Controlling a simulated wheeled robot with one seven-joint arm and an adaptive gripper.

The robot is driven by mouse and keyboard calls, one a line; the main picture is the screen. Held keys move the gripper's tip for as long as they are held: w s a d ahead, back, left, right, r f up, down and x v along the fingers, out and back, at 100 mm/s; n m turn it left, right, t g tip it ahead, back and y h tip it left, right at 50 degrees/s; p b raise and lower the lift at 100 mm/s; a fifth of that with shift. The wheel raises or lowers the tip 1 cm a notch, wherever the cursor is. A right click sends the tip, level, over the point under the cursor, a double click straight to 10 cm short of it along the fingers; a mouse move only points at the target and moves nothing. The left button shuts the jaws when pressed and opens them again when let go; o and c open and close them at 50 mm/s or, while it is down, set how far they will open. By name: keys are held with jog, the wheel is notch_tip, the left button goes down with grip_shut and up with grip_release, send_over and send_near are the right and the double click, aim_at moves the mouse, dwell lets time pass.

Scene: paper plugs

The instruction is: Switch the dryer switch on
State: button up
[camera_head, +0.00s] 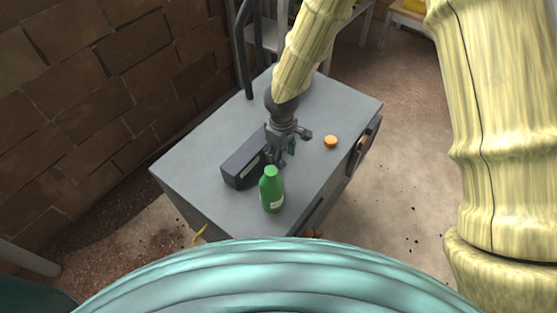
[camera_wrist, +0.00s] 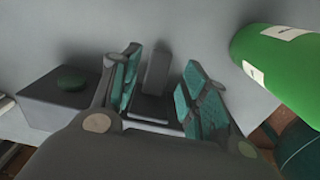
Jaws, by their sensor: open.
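My gripper (camera_head: 285,148) points down over the grey cabinet top, just beside the right end of a dark grey box (camera_head: 238,168) with a pale label. In the wrist view my gripper (camera_wrist: 160,84) has its teal-padded fingers spread apart. A small grey upright piece (camera_wrist: 157,68) shows between them; I cannot tell if it is a switch lever or whether the fingers touch it. At the left of the wrist view is a dark box (camera_wrist: 55,105) with a round green button (camera_wrist: 71,79), apart from the fingers. No part is clearly readable as the dryer switch.
A green bottle (camera_head: 271,192) stands upright close to my gripper, and it fills the right of the wrist view (camera_wrist: 285,62). A small orange disc (camera_head: 331,141) lies on the cabinet top (camera_head: 330,105). The top's far right is clear. A brick wall (camera_head: 90,90) stands at left.

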jog(key=shift+f, duration=0.2)
jog(key=shift+f+b, duration=0.9)
jog(key=shift+f, duration=0.9)
jog(key=shift+c, duration=0.4)
jog(key=c, duration=0.6)
